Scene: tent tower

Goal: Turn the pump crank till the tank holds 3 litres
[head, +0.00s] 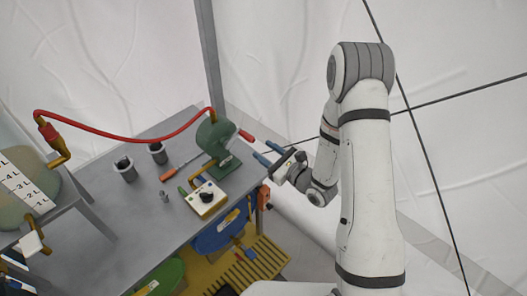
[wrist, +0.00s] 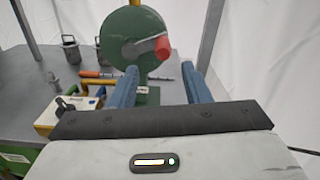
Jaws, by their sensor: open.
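The green pump (head: 217,142) stands at the right back edge of the grey table, with a crank whose red handle (head: 246,136) points right. In the wrist view the round pump body (wrist: 132,38) is ahead, and the red handle (wrist: 161,47) faces me. My gripper (head: 267,153) is open and empty, just right of the handle and apart from it. Its blue fingers (wrist: 160,82) frame the space below the handle in the wrist view. The tank (head: 25,185) with litre marks is at the far left, partly cut off. I cannot read its level for certain.
A red hose (head: 120,125) arches from the pump to the tank's brass fitting. On the table (head: 130,215) are two dark-topped cups (head: 125,170), a screwdriver (head: 170,173) and a cream box (head: 206,199) with a black knob. Blue and green bins sit below. A grey pole (head: 209,60) rises behind the pump.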

